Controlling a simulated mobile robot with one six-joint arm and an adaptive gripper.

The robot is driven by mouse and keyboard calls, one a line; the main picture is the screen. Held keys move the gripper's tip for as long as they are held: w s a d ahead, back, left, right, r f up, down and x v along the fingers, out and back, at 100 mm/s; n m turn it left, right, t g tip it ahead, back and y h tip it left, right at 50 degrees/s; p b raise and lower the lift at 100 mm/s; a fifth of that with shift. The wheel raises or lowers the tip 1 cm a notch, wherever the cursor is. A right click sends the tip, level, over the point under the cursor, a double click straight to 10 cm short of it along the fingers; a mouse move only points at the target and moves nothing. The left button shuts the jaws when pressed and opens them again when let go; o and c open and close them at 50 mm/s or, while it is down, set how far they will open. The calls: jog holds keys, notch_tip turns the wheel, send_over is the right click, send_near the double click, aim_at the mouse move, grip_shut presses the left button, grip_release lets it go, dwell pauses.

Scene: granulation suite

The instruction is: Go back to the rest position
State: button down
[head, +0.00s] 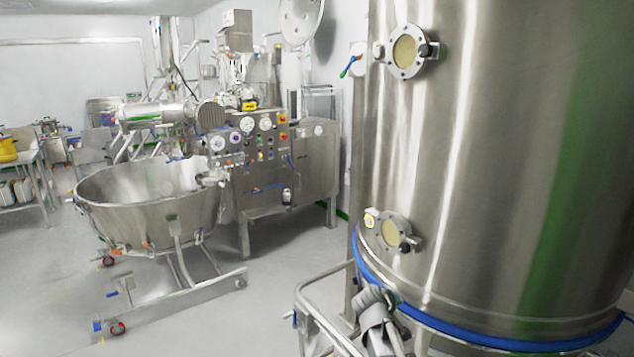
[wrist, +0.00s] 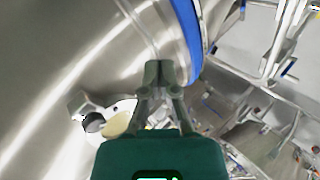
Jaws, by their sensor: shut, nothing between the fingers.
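My gripper (wrist: 158,72) shows in the wrist view with its two grey fingers together and nothing between them. It is in front of the large steel vessel (wrist: 60,60), whose curved wall fills the left of that view. A round sight port (wrist: 118,122) on the vessel shows to the left of the fingers, partly hidden by the green gripper body. The blue band (wrist: 188,35) of the vessel passes just beyond the fingertips; I cannot tell how far off it is. In the head view I cannot clearly make out the gripper.
The steel vessel (head: 480,150) fills the right of the head view, with an upper port (head: 405,52), a lower port (head: 389,232) and a tubular frame (head: 305,308) below. A wheeled bowl (head: 145,212) stands left, before a control cabinet (head: 255,180). Floor (head: 60,285) at lower left is clear.

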jog(key=s+a+f+m+g+y, duration=0.2)
jog(key=s+a+f+g+y, duration=0.1)
jog(key=s, duration=0.7)
jog(key=s+a+f+m+g+y+b, duration=0.1)
jog(key=s+f+g+y, duration=0.3)
jog(key=s, duration=0.6)
notch_tip(320, 180, down, 2)
jog(key=shift+a+f+m+g, duration=0.15)
jog(key=shift+a+m+g, duration=0.35)
jog(key=shift+a+g, duration=0.3)
jog(key=shift+a, duration=0.1)
